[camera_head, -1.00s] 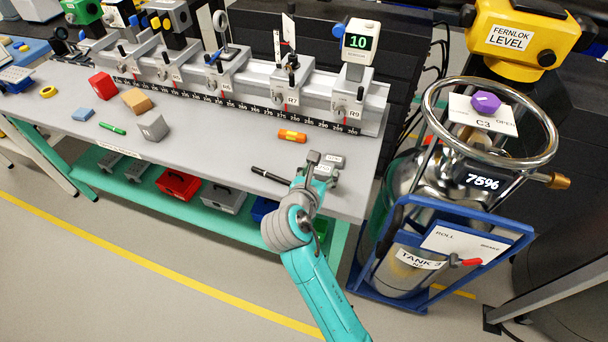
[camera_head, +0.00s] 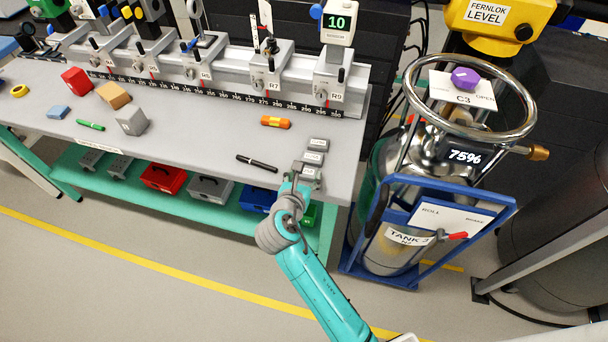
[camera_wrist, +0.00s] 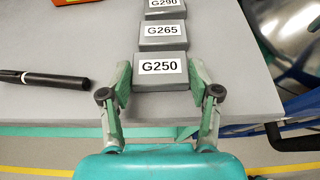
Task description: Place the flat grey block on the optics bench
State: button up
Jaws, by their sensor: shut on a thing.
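Flat grey blocks with white labels stand in a row near the bench's front right edge. The nearest, labelled G250 (camera_wrist: 160,70), sits between the fingers of my gripper (camera_wrist: 160,88) in the wrist view, which is shut on it. In the head view my gripper (camera_head: 296,178) is at this near block (camera_head: 305,170). I cannot tell whether the block touches the bench top. Behind it are the G265 block (camera_wrist: 162,34) and the G290 block (camera_wrist: 165,6), the latter cut off by the frame. The optics bench (camera_head: 205,135) has a grey top.
A black marker (camera_head: 257,163) and an orange object (camera_head: 275,122) lie left of the row. A rail with mounts (camera_head: 230,75) runs along the back. A tank cart (camera_head: 420,225) stands close on the right. The bench middle (camera_head: 200,130) is clear.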

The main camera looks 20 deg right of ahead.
jog(key=o, duration=1.2)
jog(key=shift+r, duration=0.1)
jog(key=v, duration=1.2)
